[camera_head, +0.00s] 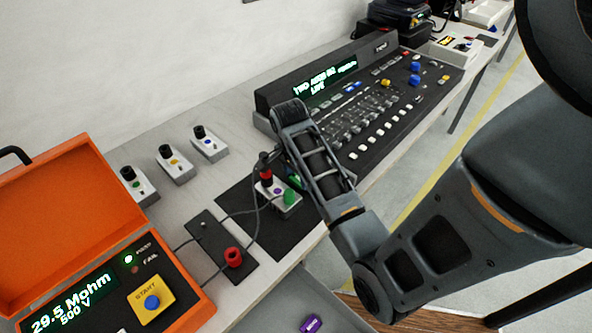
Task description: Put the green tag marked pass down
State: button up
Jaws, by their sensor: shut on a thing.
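My arm reaches in from the right and folds down over the bench. My gripper (296,173) is mostly hidden behind my own wrist. It is shut on a small green piece, the green tag (293,181), of which only a sliver shows; its lettering cannot be read. Just below and left is a white box (288,207) on a black mat (256,219), with a purple mark, a green part and a red and black plug on top. Whether the tag touches the box is hard to tell.
An orange-cased tester (58,222) at left reads 29.5 Mohm, 500 V, with its green lamp lit. A black plate (210,238) with a red post and cables lies beside the mat. Several small white boxes (175,166) stand behind. A mixing desk (385,110) is at back right. A purple piece (311,323) lies below.

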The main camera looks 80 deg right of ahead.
jog(key=shift+f, duration=0.1)
jog(key=o, duration=1)
